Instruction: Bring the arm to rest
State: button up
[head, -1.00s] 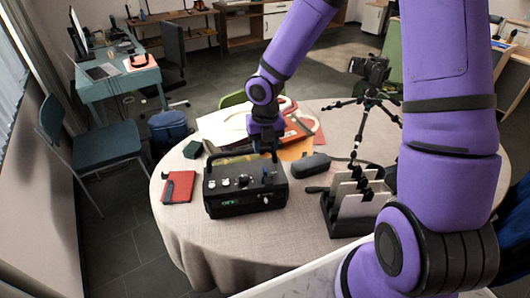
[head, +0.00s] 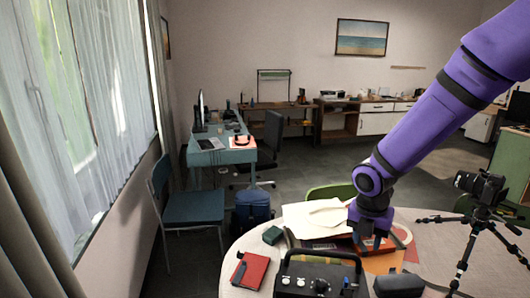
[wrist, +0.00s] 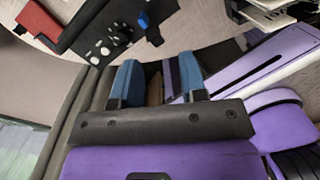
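My gripper (head: 370,242) hangs over the round table (head: 240,270), behind and right of the black control box (head: 318,284). In the wrist view its two blue fingers (wrist: 160,82) stand apart, and I see nothing held between them. The arm reaches in from the upper right, bent at a joint just above the gripper. The box's knobbed face shows at the top of the wrist view (wrist: 108,42), apart from the fingers.
A red notebook (head: 251,270), a small green box (head: 272,235) and papers (head: 308,219) lie on the table. A camera on a tripod (head: 478,190) stands at the right. A dark case (head: 400,285) lies right of the control box. A blue chair (head: 192,208) stands beyond the table.

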jog(key=s+d+r+m+t, duration=0.2)
jog(key=s+r+m, duration=0.8)
jog(key=m, duration=0.4)
jog(key=s+d+r+m+t+y, duration=0.1)
jog(key=s+d+r+m+t, duration=0.1)
jog(key=s+r+m, duration=0.9)
notch_tip(320, 180, up, 2)
jog(key=m, duration=0.3)
jog(key=shift+s+d+m+t, duration=0.25)
jog(key=shift+s+m+t, duration=0.05)
jog(key=shift+m, duration=0.1)
